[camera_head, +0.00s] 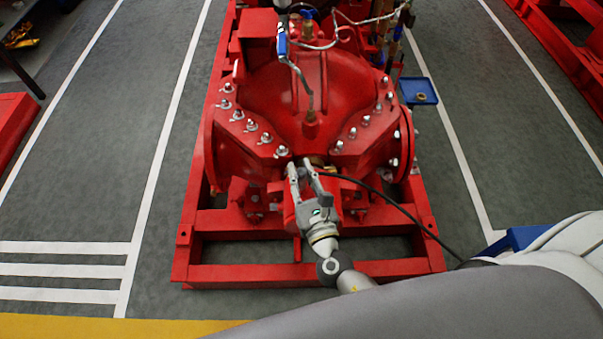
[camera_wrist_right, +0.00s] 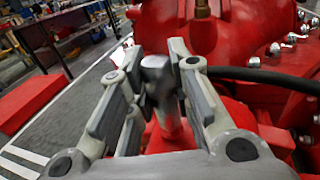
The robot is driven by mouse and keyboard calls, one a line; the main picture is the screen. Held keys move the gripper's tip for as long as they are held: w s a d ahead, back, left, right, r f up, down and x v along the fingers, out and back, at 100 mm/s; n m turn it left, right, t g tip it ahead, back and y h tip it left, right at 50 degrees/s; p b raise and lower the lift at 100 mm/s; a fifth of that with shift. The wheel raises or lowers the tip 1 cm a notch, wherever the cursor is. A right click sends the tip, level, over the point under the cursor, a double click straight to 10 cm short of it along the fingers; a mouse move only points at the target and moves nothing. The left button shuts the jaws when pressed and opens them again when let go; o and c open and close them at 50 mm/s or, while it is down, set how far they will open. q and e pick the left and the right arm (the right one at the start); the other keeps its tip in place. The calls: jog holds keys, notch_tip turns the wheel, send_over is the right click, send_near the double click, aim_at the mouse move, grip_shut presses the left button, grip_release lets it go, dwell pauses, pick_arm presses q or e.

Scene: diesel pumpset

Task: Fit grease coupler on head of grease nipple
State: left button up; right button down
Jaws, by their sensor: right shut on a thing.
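My right gripper (camera_head: 306,166) reaches the front of the red pump casing, its fingertips close to the lower flange. It is shut on the grease coupler, a grey metal cylinder that shows between the fingers in the right wrist view (camera_wrist_right: 157,70). A black hose (camera_head: 392,202) runs from near the fingertips to the lower right; it also shows in the wrist view (camera_wrist_right: 265,76). I cannot make out the grease nipple; the fingers and coupler may hide it. Whether the coupler touches anything is unclear. My left gripper is not in view.
The red pump casing (camera_head: 262,95) with several flange bolts stands on a red base frame (camera_head: 215,272). A small blue tray (camera_head: 418,91) is at the right of the pump. Grey floor with white lines (camera_head: 150,190) is clear on the left.

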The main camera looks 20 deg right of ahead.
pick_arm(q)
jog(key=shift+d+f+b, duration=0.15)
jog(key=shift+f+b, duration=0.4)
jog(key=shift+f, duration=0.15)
pick_arm(e)
jog(key=shift+f, duration=0.7)
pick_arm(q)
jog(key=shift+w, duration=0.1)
pick_arm(e)
jog(key=c, duration=1.2)
grip_release()
jog(key=shift+c, duration=0.2)
jog(key=shift+s, duration=0.1)
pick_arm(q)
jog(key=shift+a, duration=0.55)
pick_arm(e)
jog(key=s, duration=0.8)
jog(key=shift+w+a, duration=0.1)
